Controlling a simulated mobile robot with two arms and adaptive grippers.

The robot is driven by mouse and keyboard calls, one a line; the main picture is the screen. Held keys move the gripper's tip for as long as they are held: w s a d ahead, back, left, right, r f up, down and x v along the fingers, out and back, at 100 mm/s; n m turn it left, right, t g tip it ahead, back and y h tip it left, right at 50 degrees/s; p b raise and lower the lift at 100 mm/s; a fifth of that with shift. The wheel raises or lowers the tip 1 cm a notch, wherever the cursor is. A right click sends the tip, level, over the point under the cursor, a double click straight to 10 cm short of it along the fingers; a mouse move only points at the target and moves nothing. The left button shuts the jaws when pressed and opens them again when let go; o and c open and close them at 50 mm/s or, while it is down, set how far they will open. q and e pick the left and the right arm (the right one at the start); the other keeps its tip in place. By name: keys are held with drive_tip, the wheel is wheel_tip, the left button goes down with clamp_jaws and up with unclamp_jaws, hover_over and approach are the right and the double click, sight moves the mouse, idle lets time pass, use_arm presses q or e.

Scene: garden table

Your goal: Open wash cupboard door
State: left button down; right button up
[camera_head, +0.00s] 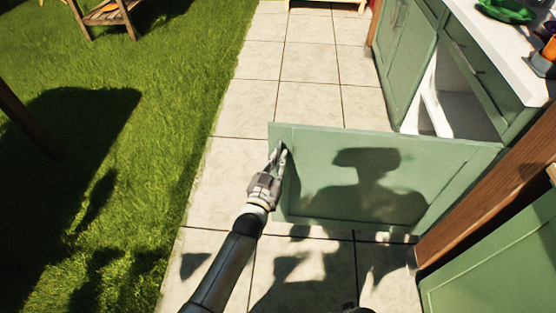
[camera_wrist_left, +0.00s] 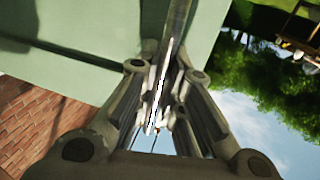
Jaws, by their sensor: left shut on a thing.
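The green wash cupboard door (camera_head: 350,180) stands swung wide out from the cupboard across the paving, and the cupboard's white inside (camera_head: 455,100) shows behind it. My left gripper (camera_head: 279,153) is at the door's outer left end and is shut on the door handle. In the left wrist view my left gripper's fingers (camera_wrist_left: 165,95) close around the metal handle (camera_wrist_left: 178,35), with the green door (camera_wrist_left: 80,45) behind. My right gripper is not in view.
A white countertop (camera_head: 490,45) with a green item (camera_head: 507,10) tops the cupboard. A wooden post (camera_head: 490,205) stands at the door's right end. Tiled paving (camera_head: 300,85) and grass (camera_head: 170,60) are open to the left.

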use_arm(q)
drive_tip(key=c, duration=2)
unclamp_jaws()
drive_tip(key=o, duration=0.5)
drive_tip(key=shift+a, duration=0.1)
drive_tip(key=v, duration=1.2)
